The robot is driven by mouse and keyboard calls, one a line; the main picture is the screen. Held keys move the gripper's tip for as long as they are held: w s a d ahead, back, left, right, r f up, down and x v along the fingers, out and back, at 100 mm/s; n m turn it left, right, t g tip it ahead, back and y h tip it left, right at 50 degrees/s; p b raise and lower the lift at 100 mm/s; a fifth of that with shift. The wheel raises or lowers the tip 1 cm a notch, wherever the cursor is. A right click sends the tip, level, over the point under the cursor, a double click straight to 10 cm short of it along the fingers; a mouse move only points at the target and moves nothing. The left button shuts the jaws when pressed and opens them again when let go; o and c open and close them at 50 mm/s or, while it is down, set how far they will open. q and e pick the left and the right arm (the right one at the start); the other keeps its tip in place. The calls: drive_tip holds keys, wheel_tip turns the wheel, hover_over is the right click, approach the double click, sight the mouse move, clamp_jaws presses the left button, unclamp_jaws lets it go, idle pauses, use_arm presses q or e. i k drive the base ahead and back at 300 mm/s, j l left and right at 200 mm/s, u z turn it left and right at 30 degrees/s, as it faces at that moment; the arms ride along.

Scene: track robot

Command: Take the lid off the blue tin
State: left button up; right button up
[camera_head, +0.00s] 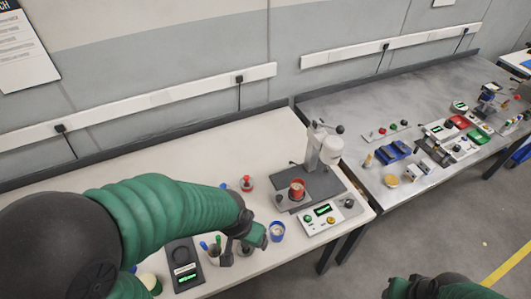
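The blue tin (277,231) stands upright on the pale bench near its front edge. Its top looks pale, and it is too small to tell whether a lid is on it. My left gripper (243,247) is just left of the tin, its fingers pointing down. A small brownish round thing (245,249) shows between or behind the fingers; I cannot tell whether they grip it. Part of my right arm (435,288) shows at the bottom edge; its fingertips are not clear.
A red-topped jar (247,183), pen cup (212,252) and scale (183,264) are close. A grey bench (350,110) is at right.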

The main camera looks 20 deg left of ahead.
sight(223, 185)
drive_tip(key=u, duration=1.2)
